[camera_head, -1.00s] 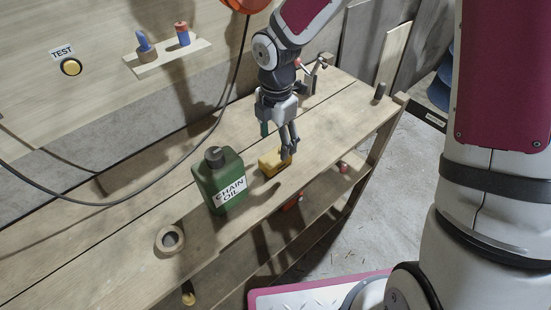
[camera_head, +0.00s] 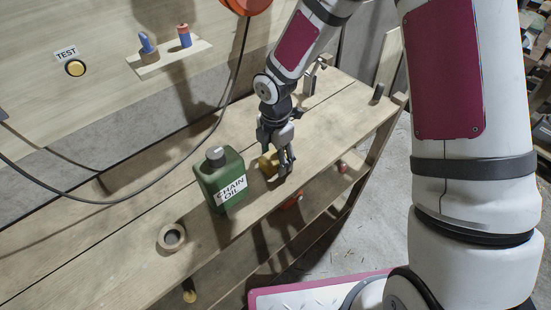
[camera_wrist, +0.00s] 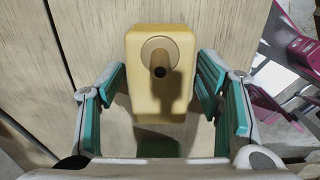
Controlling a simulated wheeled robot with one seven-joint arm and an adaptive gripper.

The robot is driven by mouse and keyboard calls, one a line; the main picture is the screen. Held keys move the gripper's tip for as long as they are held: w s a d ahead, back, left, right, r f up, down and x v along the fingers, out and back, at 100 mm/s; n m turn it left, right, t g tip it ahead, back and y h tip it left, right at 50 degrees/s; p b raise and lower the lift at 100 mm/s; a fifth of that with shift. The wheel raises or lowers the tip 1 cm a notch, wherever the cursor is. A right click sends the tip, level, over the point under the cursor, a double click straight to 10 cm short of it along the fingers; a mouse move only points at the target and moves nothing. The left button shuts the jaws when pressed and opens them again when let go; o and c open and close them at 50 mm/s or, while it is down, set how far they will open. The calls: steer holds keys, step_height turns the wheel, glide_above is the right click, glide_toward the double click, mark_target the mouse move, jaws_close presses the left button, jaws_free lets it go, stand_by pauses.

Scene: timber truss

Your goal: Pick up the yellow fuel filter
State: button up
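The yellow fuel filter (camera_wrist: 140,84) is a rounded yellow block with a round recess and a dark hole in its top. In the wrist view it lies between the two teal-padded fingers of my gripper (camera_wrist: 160,98), with a gap on both sides. In the head view the yellow fuel filter (camera_head: 267,166) sits on the wooden shelf, partly hidden behind my gripper (camera_head: 279,168). My gripper points down and is open around it.
A green chain oil bottle (camera_head: 223,182) stands just left of the filter on the wooden shelf (camera_head: 335,110). A tape roll (camera_head: 171,238) lies nearer the front left. A black cable (camera_head: 215,125) hangs behind. The shelf to the right is mostly clear.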

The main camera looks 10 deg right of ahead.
steer(key=c, duration=1)
steer(key=shift+o, duration=0.2)
steer(key=shift+r, duration=0.1)
